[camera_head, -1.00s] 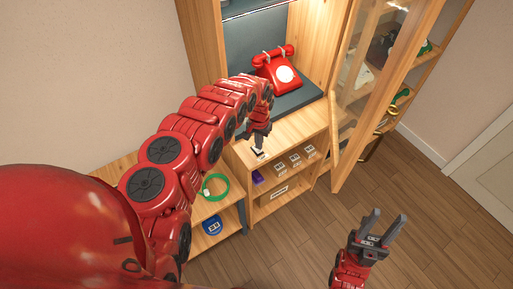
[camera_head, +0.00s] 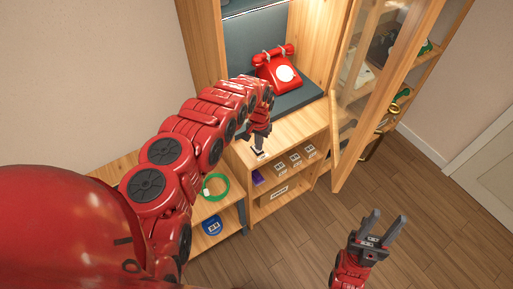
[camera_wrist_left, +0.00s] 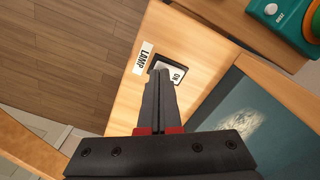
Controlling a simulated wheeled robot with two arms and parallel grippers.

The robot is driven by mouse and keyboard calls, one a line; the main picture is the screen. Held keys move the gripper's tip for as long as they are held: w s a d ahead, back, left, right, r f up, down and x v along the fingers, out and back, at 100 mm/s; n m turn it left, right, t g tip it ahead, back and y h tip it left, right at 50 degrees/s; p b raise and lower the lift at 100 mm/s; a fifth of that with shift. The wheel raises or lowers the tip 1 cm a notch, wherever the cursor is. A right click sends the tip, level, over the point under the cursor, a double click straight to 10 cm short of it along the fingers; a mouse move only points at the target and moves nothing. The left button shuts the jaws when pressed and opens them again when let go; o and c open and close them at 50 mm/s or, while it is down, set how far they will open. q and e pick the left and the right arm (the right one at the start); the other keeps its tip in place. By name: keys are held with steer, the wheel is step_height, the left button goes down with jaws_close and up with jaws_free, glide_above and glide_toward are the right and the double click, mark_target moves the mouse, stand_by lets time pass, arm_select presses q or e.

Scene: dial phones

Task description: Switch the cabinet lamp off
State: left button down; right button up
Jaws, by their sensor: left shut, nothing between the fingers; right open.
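The lamp switch (camera_wrist_left: 174,72) is a small rocker marked ON in a dark frame, beside a LAMP label (camera_wrist_left: 143,57) on the wooden cabinet (camera_head: 293,127). My left gripper (camera_wrist_left: 161,72) is shut and empty, with its fingertips over one end of the switch; I cannot tell if they touch it. In the head view my left gripper (camera_head: 259,150) points down at the cabinet's front ledge. The lamp strip (camera_head: 254,10) shows as a bright line at the top of the cabinet. My right gripper (camera_head: 383,231) is open and empty above the floor.
A red dial phone (camera_head: 277,70) sits on the cabinet's dark shelf. A glass door (camera_head: 376,75) stands open at the right. Floor at right is clear.

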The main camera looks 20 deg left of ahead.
arm_select(q)
steer(key=shift+f+b, duration=0.3)
steer(key=shift+f, duration=0.2)
steer(key=shift+s, duration=0.1)
steer(key=shift+r+p, duration=0.65)
steer(key=shift+r, duration=0.15)
steer(key=shift+r+p, duration=1.65)
steer(key=shift+r, duration=1.05)
steer(key=shift+f, duration=0.15)
